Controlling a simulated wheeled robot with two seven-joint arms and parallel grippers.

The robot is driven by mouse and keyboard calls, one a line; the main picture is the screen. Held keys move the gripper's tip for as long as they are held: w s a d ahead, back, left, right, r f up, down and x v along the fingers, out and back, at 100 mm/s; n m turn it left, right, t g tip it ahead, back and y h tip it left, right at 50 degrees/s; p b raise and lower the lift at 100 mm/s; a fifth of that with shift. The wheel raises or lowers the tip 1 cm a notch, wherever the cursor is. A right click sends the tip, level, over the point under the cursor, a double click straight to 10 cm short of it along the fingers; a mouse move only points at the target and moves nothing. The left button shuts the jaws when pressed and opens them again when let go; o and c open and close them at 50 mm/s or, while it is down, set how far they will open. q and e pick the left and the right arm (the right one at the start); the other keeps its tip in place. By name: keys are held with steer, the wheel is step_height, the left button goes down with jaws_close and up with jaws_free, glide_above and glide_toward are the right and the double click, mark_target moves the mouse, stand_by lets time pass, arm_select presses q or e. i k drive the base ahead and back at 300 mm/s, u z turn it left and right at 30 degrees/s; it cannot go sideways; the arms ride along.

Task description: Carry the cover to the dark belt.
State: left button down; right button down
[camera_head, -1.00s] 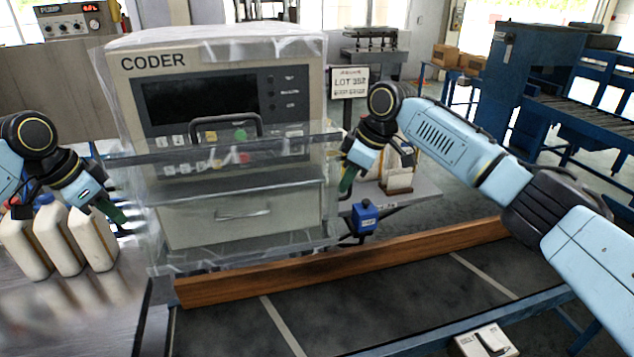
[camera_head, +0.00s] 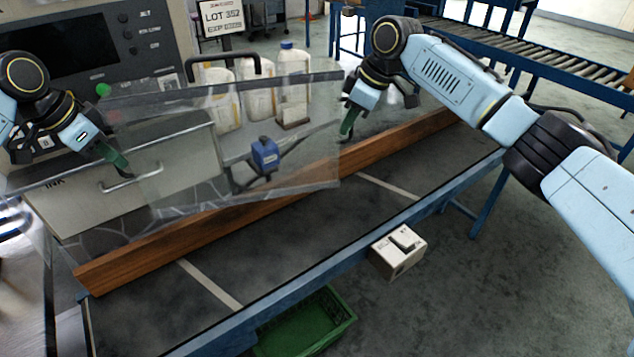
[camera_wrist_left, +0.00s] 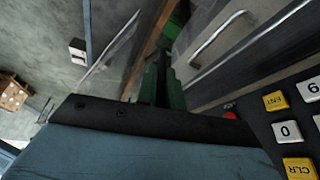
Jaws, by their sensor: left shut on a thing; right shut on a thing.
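The clear cover (camera_head: 318,150) is a see-through panel with a black handle (camera_head: 225,67) at its top. It hangs between my two grippers, in front of the coder's drawer and partly over the wooden rail. My left gripper (camera_head: 120,165) is shut on its left side, and my right gripper (camera_head: 346,125) is shut on its right side. In the left wrist view the green fingers (camera_wrist_left: 165,82) of my left gripper are close together; what they grip is hard to make out. The dark belt (camera_head: 310,225) lies below and in front of the cover, crossed by pale lines.
A wooden rail (camera_head: 400,140) runs along the belt's far edge. The coder (camera_head: 80,50) stands behind at the left. Bottles (camera_head: 293,75) and a blue device (camera_head: 265,155) show through or above the cover. A switch box (camera_head: 398,250) and green crate (camera_head: 310,325) are at the near side.

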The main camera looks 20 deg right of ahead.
mark_target(450, 153)
steer(key=z, duration=2.45)
steer(key=i, duration=3.45)
steer(key=u, duration=2.4)
